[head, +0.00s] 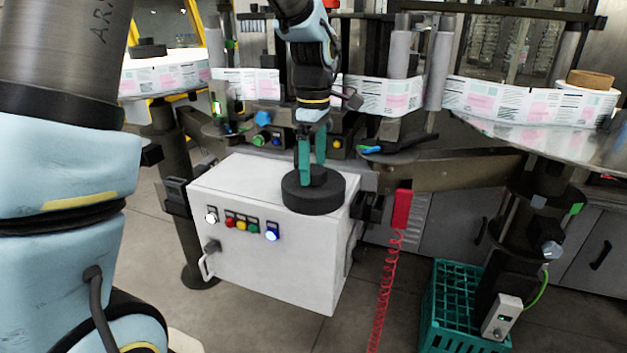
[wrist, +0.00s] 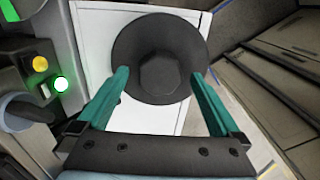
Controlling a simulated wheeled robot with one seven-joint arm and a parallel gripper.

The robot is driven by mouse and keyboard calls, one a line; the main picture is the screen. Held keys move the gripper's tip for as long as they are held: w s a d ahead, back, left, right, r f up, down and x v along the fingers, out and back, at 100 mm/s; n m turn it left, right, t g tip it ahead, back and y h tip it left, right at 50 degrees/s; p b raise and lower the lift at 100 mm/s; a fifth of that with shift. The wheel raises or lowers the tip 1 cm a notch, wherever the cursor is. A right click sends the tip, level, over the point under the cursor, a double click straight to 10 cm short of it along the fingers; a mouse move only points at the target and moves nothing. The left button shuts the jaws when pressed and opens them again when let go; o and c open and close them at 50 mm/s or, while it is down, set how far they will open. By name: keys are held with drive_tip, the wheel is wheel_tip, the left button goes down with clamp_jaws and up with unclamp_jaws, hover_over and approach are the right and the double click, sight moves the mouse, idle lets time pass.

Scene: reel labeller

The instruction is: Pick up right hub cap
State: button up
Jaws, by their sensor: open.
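A round black hub cap (head: 314,196) with a raised faceted middle knob lies flat on top of the white control box (head: 270,265). In the wrist view the hub cap (wrist: 160,30) fills the upper middle. My gripper (head: 311,160) points down over it, with its teal fingers partly in front of the knob. In the wrist view my gripper (wrist: 160,73) is open, one fingertip on each side of the knob with gaps between. I cannot tell how far the tips are above the disc. A similar black cap (head: 147,48) sits on the left label reel (head: 165,75).
The right label reel (head: 530,105) carries a brown ring (head: 590,79) on a metal disc. A red handle (head: 402,208) with a coiled red cord hangs right of the box. A green crate (head: 455,310) stands on the floor at right. Machine bars and rollers crowd behind my gripper.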

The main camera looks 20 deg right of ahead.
drive_tip(key=shift+f, duration=0.45)
clamp_jaws()
idle(0.6)
